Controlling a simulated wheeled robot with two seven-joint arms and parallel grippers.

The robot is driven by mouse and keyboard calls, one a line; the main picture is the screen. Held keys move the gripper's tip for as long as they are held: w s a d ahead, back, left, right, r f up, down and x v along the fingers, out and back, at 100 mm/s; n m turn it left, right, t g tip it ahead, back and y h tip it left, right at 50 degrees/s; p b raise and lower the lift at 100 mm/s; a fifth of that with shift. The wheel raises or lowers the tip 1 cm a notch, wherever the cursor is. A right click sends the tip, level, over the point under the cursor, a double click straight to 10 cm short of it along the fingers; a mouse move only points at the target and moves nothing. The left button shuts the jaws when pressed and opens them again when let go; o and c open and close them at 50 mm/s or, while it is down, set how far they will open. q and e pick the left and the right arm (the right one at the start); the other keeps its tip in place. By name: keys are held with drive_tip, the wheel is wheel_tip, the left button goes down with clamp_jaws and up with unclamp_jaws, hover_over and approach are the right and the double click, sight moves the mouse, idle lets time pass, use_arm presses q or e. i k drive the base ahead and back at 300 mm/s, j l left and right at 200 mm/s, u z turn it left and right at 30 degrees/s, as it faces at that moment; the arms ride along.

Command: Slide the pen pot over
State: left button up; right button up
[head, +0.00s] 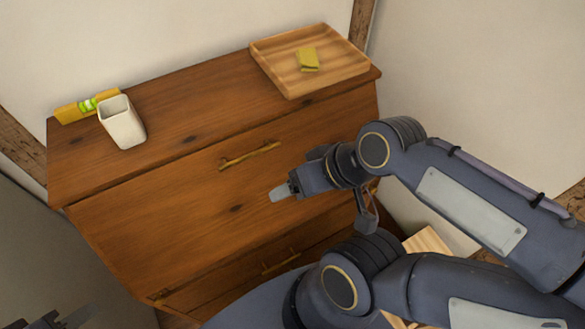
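The pen pot (125,127) is a white, squarish, open-topped cup, standing upright at the left end of the wooden dresser top (200,103). It looks empty. My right gripper (281,192) is in front of the dresser's upper drawer, to the right of and below the pot in the picture and well apart from it. Its pale fingertips overlap, so its opening is unclear. My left gripper (68,319) shows only partly at the bottom left edge, away from the dresser top. Its opening is also unclear.
A yellow level with a green vial (75,110) lies just behind the pot. A wooden tray (345,64) holding a yellow block (308,59) sits at the dresser's right end. The dresser top between pot and tray is clear. Drawer handles (250,155) stick out in front.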

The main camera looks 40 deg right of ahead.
sight(123, 123)
drive_tip(key=j+z, duration=0.15)
drive_tip(key=z, duration=0.25)
drive_tip(key=j+z, duration=0.15)
drive_tip(key=z, duration=0.2)
drive_tip(key=j+z, duration=0.15)
drive_tip(key=z, duration=0.25)
drive_tip(key=j+z, duration=0.2)
drive_tip(key=z, duration=0.2)
